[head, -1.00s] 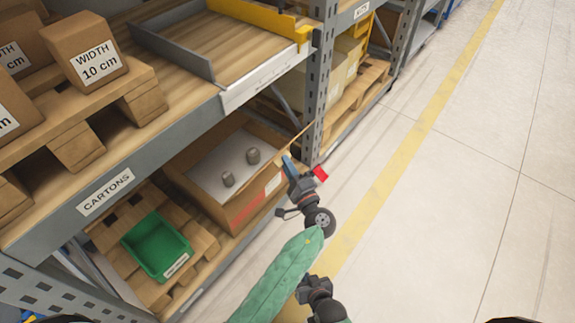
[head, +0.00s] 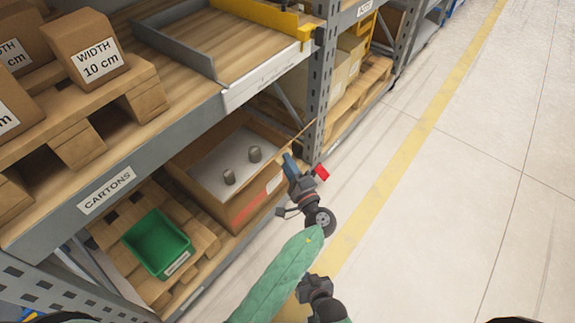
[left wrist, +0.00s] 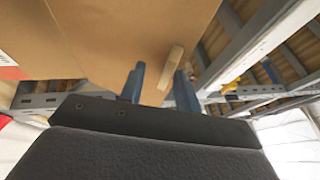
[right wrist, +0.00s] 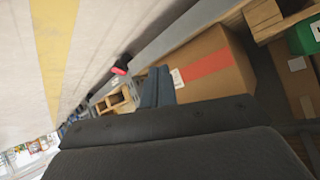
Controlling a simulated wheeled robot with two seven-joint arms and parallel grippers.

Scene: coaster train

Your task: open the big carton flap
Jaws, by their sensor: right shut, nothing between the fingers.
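The big carton (head: 245,205) sits on the lower shelf with its top open. It is brown with a red band and a white label. Its flap (head: 301,133) shows as a thin tan edge at the carton's right end. My left gripper (head: 290,163) is beside that end, near the flap. In the left wrist view its blue fingers (left wrist: 159,88) are apart, with a thin tan cardboard strip (left wrist: 172,65) between or just beyond them; contact cannot be told. My right gripper (right wrist: 157,86) is shut and empty, away from the carton, which shows ahead of it (right wrist: 215,65).
Two grey cylinders (head: 242,165) stand inside the carton. A green bin (head: 157,245) is left of it on a pallet. The upper shelf beam (head: 150,150) and the grey rack post (head: 318,90) are close by. The floor to the right is clear.

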